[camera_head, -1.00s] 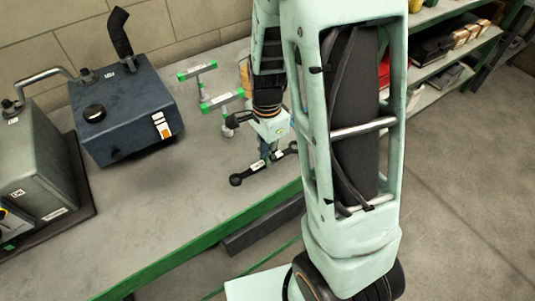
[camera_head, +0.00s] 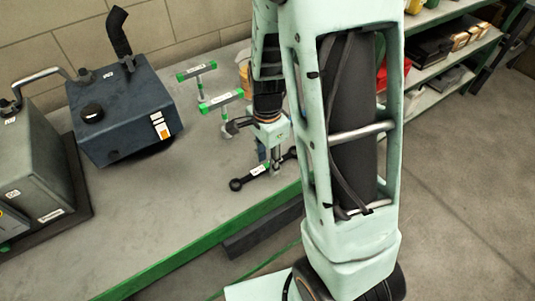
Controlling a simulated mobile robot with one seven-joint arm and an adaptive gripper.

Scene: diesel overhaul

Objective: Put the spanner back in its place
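The spanner (camera_head: 252,178) is dark and double-ended, with a pale label near its middle. It lies roughly level, slanting from lower left to upper right, over the grey bench top near its green front edge. My gripper (camera_head: 275,158) points down and is shut on the spanner right of the label. The right end of the spanner is partly hidden by my arm. I cannot tell whether the spanner touches the bench. Two stands with green-ended crossbars, a rear one (camera_head: 197,71) and a front one (camera_head: 222,99), stand on the bench behind and left of my gripper.
A dark blue tank (camera_head: 130,115) with a black cap and pipe stands on the bench left of the stands. A grey-green casing (camera_head: 38,160) sits on a dark tray at far left. Shelves (camera_head: 450,60) stand at right. Bare bench (camera_head: 170,210) lies left of the spanner.

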